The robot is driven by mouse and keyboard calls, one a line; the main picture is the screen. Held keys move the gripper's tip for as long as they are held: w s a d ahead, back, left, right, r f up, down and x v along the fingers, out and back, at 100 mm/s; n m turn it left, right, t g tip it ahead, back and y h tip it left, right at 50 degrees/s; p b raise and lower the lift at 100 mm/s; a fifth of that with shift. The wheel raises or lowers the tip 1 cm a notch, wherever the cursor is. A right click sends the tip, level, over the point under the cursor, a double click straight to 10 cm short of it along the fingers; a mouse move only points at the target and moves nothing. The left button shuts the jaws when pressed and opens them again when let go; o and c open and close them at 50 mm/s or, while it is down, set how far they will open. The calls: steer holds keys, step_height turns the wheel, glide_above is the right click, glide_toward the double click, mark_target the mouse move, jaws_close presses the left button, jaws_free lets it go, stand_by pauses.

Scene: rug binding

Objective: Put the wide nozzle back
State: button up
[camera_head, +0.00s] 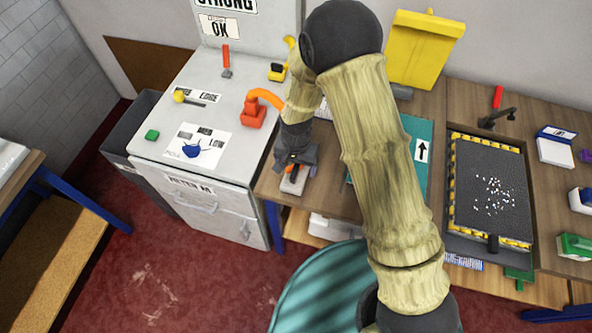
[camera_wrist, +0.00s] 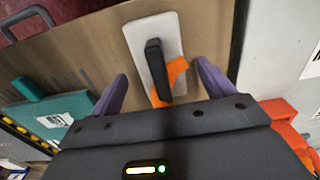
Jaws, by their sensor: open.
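My gripper (camera_wrist: 162,68) is open, with its two purple fingers apart. Between and just beyond the fingers is an upright black piece (camera_wrist: 154,62) on a pale rounded plate (camera_wrist: 137,35), with an orange part (camera_wrist: 177,70) beside it. I cannot tell for sure whether any of these is the wide nozzle. In the head view my gripper (camera_head: 297,160) is low over the wooden bench's left end, above the pale plate (camera_head: 294,182). No contact between the fingers and the black piece can be made out.
A teal board (camera_head: 418,125) and a dark tray (camera_head: 490,200) lie to the right. My arm hides part of the bench.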

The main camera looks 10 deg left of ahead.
mark_target(296, 167)
step_height(296, 167, up, 9)
steer(key=shift+f+b, duration=0.1)
steer(key=shift+b, duration=0.8)
steer(key=s+d+r+t, duration=0.1)
steer(key=s+d+r, duration=0.1)
steer(key=d, duration=0.6)
steer(key=s+d+r, duration=0.2)
steer(key=d+r, duration=0.2)
steer(key=d, duration=0.5)
steer(key=s+d+r+t, duration=0.1)
steer(key=s+d+r, duration=0.2)
steer(key=d, duration=0.5)
steer(key=shift+d+r+n+t, duration=0.3)
steer(key=shift+d+r+n, duration=0.1)
steer(key=shift+r, duration=0.1)
steer(key=shift+s, duration=0.1)
